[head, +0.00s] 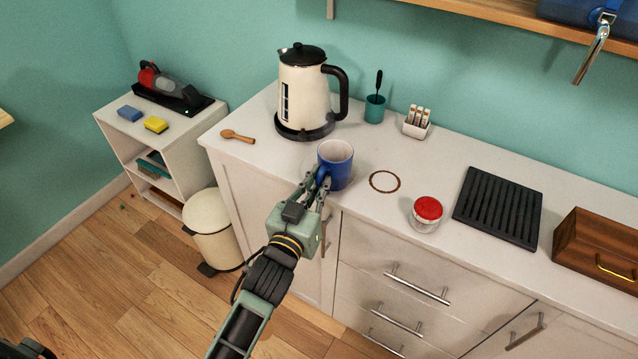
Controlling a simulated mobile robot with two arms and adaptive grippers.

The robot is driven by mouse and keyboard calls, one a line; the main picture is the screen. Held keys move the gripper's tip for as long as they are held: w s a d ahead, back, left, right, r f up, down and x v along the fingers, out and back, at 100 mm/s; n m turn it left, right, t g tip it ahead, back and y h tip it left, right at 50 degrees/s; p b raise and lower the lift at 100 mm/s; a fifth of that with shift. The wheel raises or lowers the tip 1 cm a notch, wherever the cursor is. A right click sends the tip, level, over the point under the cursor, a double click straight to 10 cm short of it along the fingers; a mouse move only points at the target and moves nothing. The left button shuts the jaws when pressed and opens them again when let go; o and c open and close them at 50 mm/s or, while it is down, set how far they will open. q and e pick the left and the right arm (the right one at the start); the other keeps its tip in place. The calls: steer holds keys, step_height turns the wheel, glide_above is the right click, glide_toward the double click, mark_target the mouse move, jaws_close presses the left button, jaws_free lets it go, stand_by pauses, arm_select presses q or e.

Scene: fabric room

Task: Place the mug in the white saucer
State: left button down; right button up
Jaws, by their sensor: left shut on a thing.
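A blue mug (335,168) with a pale inside stands upright at the front of the white counter, left of centre. My left gripper (322,186) is shut on the near left side of the mug. Its fingers hide part of the mug's lower left side, and I cannot tell whether the mug's base touches the counter. My right gripper is not in view.
A red-lidded jar (427,213) and black rack (498,206) are to the right.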

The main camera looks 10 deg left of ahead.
arm_select(q)
steer(key=c, duration=1.8)
jaws_free()
steer(key=shift+c, duration=0.2)
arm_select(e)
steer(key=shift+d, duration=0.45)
arm_select(q)
steer(key=shift+r, duration=0.1)
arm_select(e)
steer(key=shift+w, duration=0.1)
